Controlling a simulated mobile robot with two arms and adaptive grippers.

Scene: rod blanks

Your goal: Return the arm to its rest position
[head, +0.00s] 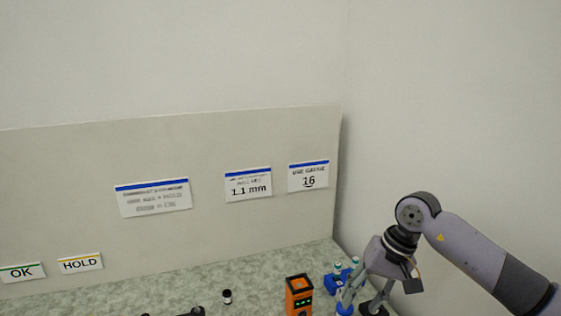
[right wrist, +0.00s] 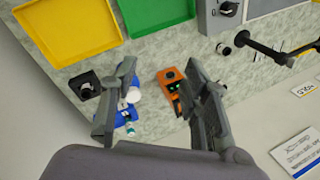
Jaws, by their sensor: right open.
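My right arm comes in from the right in the head view, and my right gripper (head: 362,304) hangs down over the right end of the bench. In the right wrist view the same gripper (right wrist: 160,110) has its two fingers wide apart, with nothing held between them. A blue holder (right wrist: 127,114) with white and teal pieces is partly hidden behind one finger; it also shows in the head view (head: 333,283) beside the gripper. An orange device (head: 298,294) with a green display stands left of the gripper; it shows near the other finger (right wrist: 170,77). My left gripper is not in view.
A yellow tray (right wrist: 70,48) and a green tray (right wrist: 158,14) lie on the speckled bench. A grey box (right wrist: 222,14), a small black cylinder (head: 227,296) and a black stand (right wrist: 262,48) are nearby. A back panel (head: 215,225) carries signs. A wall stands close at the right.

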